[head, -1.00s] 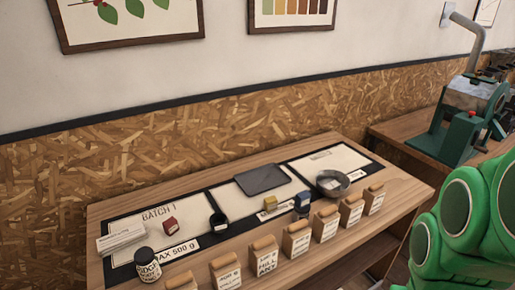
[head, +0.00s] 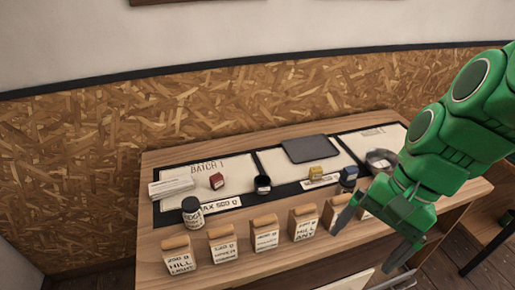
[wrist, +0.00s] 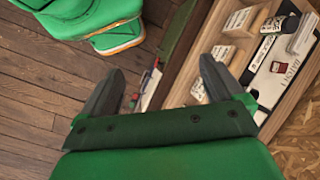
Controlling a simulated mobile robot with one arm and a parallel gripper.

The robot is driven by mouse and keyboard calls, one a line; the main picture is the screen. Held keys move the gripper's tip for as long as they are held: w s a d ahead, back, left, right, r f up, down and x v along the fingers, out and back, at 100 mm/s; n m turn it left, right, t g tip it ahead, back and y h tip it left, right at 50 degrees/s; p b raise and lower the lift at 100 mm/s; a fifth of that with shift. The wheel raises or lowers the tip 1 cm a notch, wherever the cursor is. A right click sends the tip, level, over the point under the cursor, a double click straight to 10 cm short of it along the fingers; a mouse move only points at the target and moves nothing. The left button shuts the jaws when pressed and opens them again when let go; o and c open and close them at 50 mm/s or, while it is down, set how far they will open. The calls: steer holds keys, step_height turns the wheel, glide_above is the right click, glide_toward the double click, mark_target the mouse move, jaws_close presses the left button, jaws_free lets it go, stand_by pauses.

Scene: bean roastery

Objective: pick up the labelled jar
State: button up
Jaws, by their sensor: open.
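The labelled jar (head: 193,212) is small and dark-lidded with a white lettered label. It stands upright at the left front of the wooden table in the head view, by the "MAX 500 g" strip. In the wrist view the jar (wrist: 271,25) shows near the top right, beyond the fingers. My gripper (head: 365,244) is open and empty. It hangs in front of the table's right part in the head view, well to the right of the jar. In the wrist view my gripper (wrist: 154,92) has its two dark fingers apart with nothing between them.
Several cork-topped bags (head: 267,234) line the table's front edge (head: 300,252). Behind them are a red block (head: 217,181), a black scoop (head: 263,184), a grey tray (head: 306,148), a yellow block (head: 316,173), a blue stamp (head: 348,176) and a metal bowl (head: 379,162). Folded paper (head: 178,188) lies left.

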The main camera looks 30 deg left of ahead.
steer(key=w+a+f+m+g+y, duration=0.1)
steer(key=w+a+m+g+y, duration=0.15)
steer(key=a, duration=1.05)
steer(key=w+a+m+g+y, duration=0.2)
steer(key=w+a, duration=0.2)
steer(key=a, duration=0.9)
steer(key=w+a+f+m+g+y, duration=0.1)
steer(key=w+a+m+g+y, duration=0.15)
steer(key=a, duration=1.05)
steer(key=h, duration=0.1)
glide_toward(192, 212)
steer(key=a+f, duration=0.2)
steer(key=f, duration=0.2)
steer(key=shift+s+a, duration=0.2)
steer(key=shift+a, duration=0.2)
steer(key=shift+w+a+x, duration=0.1)
steer(key=shift+x, duration=1.8)
steer(key=shift+w+a+x, duration=0.15)
steer(key=shift+x, duration=1.8)
steer(key=shift+c, duration=0.3)
steer(key=c, duration=1.1)
steer(key=shift+c, duration=0.2)
